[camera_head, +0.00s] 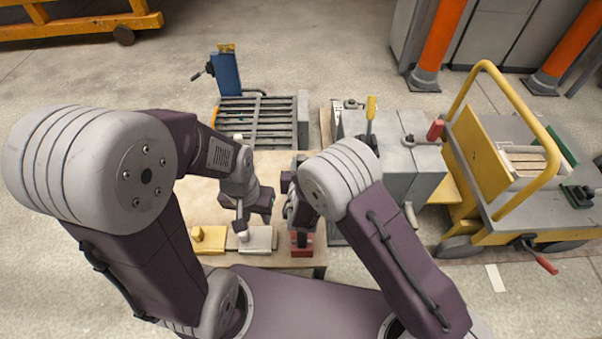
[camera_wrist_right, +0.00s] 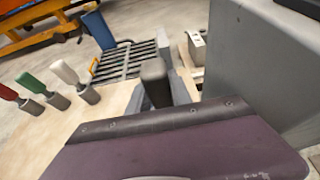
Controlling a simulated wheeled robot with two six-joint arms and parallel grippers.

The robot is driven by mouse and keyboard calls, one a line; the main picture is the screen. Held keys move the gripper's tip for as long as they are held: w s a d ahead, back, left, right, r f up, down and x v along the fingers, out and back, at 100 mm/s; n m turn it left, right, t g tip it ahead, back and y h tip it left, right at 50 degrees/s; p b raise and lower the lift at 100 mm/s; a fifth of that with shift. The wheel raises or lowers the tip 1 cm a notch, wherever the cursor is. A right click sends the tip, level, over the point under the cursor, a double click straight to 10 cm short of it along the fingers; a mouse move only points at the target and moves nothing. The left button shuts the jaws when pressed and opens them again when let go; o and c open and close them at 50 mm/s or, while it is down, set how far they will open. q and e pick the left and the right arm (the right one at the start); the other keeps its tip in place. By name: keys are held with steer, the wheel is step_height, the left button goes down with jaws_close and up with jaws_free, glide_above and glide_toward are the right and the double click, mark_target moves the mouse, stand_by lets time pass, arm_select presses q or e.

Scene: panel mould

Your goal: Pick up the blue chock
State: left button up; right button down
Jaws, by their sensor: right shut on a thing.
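No block that I can clearly tell is the blue chock shows in either view. My right gripper (camera_wrist_right: 158,95) is shut on a dark grey, round-topped peg (camera_wrist_right: 154,70), seen between its fingers in the right wrist view. What is below the peg is hidden by my wrist. In the head view my right gripper (camera_head: 292,212) is partly hidden by my own arm. It is close to a red block (camera_head: 302,246) with a dark upright handle. My left gripper (camera_head: 254,217) is open and empty above a white block (camera_head: 260,240) with a pale knob.
A yellow block (camera_head: 209,241) sits left of the white one on the tan table (camera_head: 205,205). Behind the table are a slatted rack (camera_head: 255,122) and an upright blue panel (camera_head: 227,73). A grey machine block (camera_head: 405,160) and a yellow-railed cart (camera_head: 500,150) stand to the right.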

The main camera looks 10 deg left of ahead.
step_height(320, 180, up, 9)
steer(key=p, duration=0.5)
steer(key=shift+r, duration=0.55)
